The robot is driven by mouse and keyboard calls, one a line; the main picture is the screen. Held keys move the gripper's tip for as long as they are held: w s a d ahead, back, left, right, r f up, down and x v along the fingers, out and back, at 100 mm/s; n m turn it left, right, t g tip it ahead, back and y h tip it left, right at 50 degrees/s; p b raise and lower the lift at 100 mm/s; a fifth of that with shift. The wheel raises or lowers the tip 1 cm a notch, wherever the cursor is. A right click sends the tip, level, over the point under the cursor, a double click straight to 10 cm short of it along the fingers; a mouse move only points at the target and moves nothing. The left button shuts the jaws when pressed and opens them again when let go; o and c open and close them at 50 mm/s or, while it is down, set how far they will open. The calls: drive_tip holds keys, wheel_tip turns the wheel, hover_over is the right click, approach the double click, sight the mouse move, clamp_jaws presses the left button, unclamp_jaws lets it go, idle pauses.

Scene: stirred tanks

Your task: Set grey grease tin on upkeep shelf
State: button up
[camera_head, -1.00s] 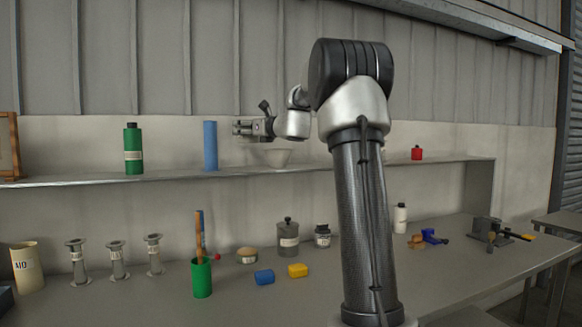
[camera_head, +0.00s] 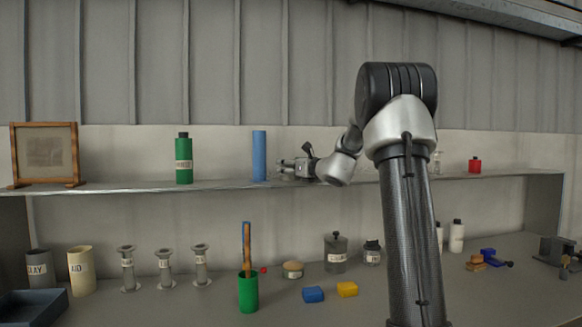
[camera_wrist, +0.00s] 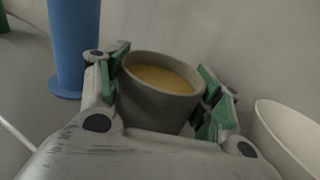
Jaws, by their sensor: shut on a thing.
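The grey grease tin (camera_wrist: 152,107) is a small round open tin with yellow-tan grease inside, seen upright in the wrist view. My gripper (camera_wrist: 165,72) is shut on it, with green-padded fingers at both sides. In the head view, my gripper (camera_head: 283,168) is low over the upper shelf (camera_head: 220,185), just right of a blue cylinder (camera_head: 259,156). The tin is mostly hidden there by the fingers. I cannot tell whether its base touches the shelf.
A white bowl (camera_wrist: 288,130) is close on the right in the wrist view. The blue cylinder (camera_wrist: 72,45) stands left. A green bottle (camera_head: 184,160) and wooden frame (camera_head: 45,185) stand farther left on the shelf. The bench below holds several jars, stands and blocks.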

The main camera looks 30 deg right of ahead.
drive_tip(key=o, duration=1.2)
drive_tip(key=shift+f, duration=0.1)
drive_tip(key=shift+c, duration=0.2)
drive_tip(key=s+d, duration=0.2)
drive_tip(key=s, duration=1)
drive_tip(key=s+a+f+n+g+y, duration=0.2)
drive_tip(key=s+a+f+n+g, duration=0.2)
drive_tip(key=s+a+n, duration=0.5)
drive_tip(key=s+a+f+n+g+y, duration=0.2)
drive_tip(key=s+a+f+n+g, duration=0.25)
drive_tip(key=s+a+n, duration=0.4)
drive_tip(key=s+a+f+n+g+h, duration=0.1)
drive_tip(key=s+f+n+g, duration=0.15)
drive_tip(key=s+n, duration=0.2)
drive_tip(key=s+a+f+n+g+h, duration=0.1)
drive_tip(key=s+f+n, duration=0.2)
drive_tip(key=s, duration=0.3)
drive_tip(key=s+d+f+n+g+h, duration=0.1)
drive_tip(key=s+d+f+n+h, duration=0.2)
drive_tip(key=s+d+n, duration=0.3)
drive_tip(key=s+n+h, duration=0.1)
drive_tip(key=s+n, duration=0.1)
drive_tip(key=n, duration=0.1)
drive_tip(key=shift+s+d+g+h, duration=0.3)
drive_tip(key=shift+s+d+h, duration=0.05)
drive_tip(key=shift+s+h, duration=0.05)
